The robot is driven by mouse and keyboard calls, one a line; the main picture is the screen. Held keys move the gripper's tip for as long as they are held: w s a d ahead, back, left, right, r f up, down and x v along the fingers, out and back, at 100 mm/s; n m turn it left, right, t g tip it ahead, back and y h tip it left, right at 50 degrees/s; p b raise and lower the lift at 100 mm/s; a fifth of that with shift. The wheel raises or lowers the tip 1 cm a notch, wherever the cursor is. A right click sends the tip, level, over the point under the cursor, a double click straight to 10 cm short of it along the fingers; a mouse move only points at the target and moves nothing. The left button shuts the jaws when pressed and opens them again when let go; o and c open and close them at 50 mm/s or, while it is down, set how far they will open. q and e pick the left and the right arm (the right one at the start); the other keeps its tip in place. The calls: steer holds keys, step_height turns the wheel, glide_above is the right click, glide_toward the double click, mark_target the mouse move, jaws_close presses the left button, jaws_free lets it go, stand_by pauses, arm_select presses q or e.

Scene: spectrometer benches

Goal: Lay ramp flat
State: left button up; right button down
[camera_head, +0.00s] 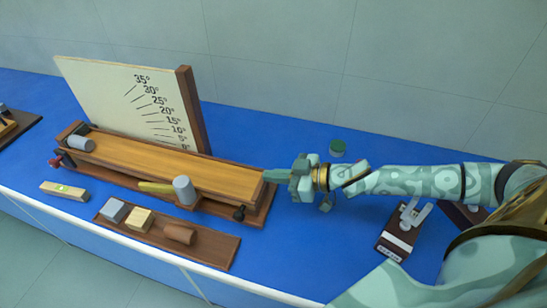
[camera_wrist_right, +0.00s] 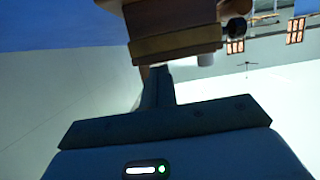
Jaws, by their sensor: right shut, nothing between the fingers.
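The wooden ramp (camera_head: 170,163) lies along its dark wooden base (camera_head: 258,215) on the blue bench and looks level or nearly so. Behind it stands a cream angle board (camera_head: 115,100) marked from 0° to 35°, with a brown post at its right edge. My right gripper (camera_head: 268,176) is shut and empty, its fingertips at the right end of the ramp; I cannot tell whether they touch. In the right wrist view the shut fingers (camera_wrist_right: 158,75) point at the ramp's end (camera_wrist_right: 175,42). My left gripper is not in view.
A tray (camera_head: 218,247) in front holds a grey block, a pale wooden block and a brown cylinder. A spirit level (camera_head: 64,190) lies at left.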

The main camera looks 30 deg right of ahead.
steer(key=shift+s+d+f, duration=0.1)
steer(key=shift+s+f, duration=0.15)
steer(key=shift+f, duration=0.25)
steer(key=shift+s+f, duration=0.2)
steer(key=shift+f, duration=0.3)
step_height(320, 180, up, 6)
steer(key=w+r+p, duration=0.1)
steer(key=p, duration=0.5)
steer(key=f+p+v, duration=0.1)
steer(key=v, duration=0.8)
steer(key=shift+s+d+f, duration=0.15)
steer(key=shift+s+d, duration=0.2)
steer(key=shift+s, duration=0.1)
steer(key=shift+p, duration=0.3)
